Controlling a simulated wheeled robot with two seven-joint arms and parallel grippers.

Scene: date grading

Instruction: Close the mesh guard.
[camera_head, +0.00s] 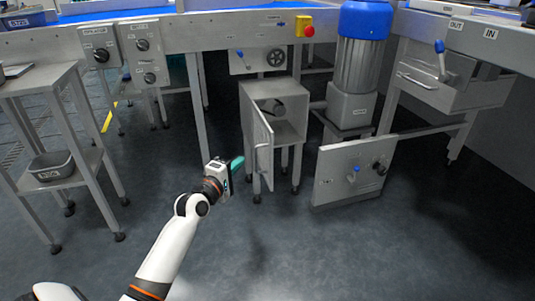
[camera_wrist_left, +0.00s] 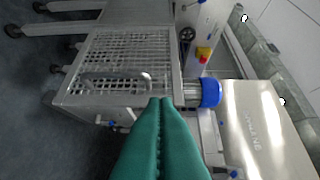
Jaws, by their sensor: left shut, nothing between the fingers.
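The mesh guard (camera_head: 259,146) is a hinged grey door on a small metal housing (camera_head: 287,103). In the head view it stands swung open toward me, seen nearly edge-on, and the housing's front is uncovered. In the left wrist view the guard's mesh face (camera_wrist_left: 105,50) and its bar handle (camera_wrist_left: 115,78) show at upper left. My left gripper (camera_head: 238,163) is left of the guard, near handle height; its teal fingers (camera_wrist_left: 165,102) are shut and empty. The fingers overlap the panel's edge in the wrist view; I cannot tell whether they touch it. My right gripper is out of view.
A metal stand (camera_head: 50,86) with a dark bin (camera_head: 52,166) is at left. An open drawer (camera_head: 450,84) is at far right. The floor in front is clear.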

